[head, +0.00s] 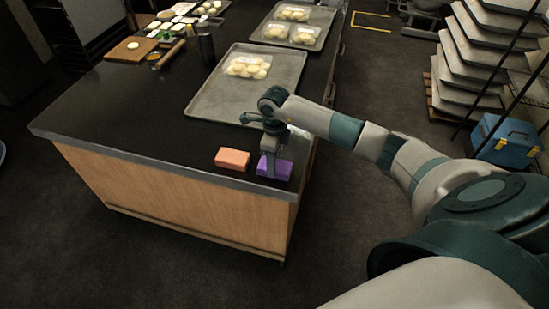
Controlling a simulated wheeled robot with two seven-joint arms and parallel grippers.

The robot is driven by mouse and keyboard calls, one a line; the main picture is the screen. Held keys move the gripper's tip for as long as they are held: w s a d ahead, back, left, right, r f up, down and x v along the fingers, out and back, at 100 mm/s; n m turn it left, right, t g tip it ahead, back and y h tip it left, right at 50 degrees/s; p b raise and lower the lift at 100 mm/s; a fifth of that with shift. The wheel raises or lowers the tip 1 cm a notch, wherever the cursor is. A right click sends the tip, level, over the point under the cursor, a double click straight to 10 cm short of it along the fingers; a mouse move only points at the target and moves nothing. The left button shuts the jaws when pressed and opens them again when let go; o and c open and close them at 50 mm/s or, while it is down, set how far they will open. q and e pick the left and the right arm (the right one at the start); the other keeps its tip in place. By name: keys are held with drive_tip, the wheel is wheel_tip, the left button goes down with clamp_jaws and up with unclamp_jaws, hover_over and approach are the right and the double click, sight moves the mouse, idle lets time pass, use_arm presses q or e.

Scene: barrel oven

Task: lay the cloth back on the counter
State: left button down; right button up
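A purple folded cloth (285,171) is at the near right corner of the dark counter (130,105), at or very close to its top. My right gripper (271,166) points down at the purple cloth, with a finger in front of its middle. Whether the fingers press on it or stand apart cannot be made out at this size. An orange folded cloth or block (232,159) lies flat just left of the purple one, a small gap apart. My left gripper is not in view.
A large metal tray (215,98) with bagged dough balls (248,67) lies behind the gripper; another tray (322,18) is farther back. A dark bottle (206,45) and cutting board (131,49) stand at the back left. The counter's front left is clear.

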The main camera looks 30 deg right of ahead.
drive_tip(key=o, duration=0.9)
drive_tip(key=shift+r, duration=0.15)
drive_tip(key=shift+r+b, duration=0.25)
drive_tip(key=shift+b, duration=0.1)
drive_tip(key=shift+r+b, duration=2.2)
drive_tip(key=shift+r, duration=3.4)
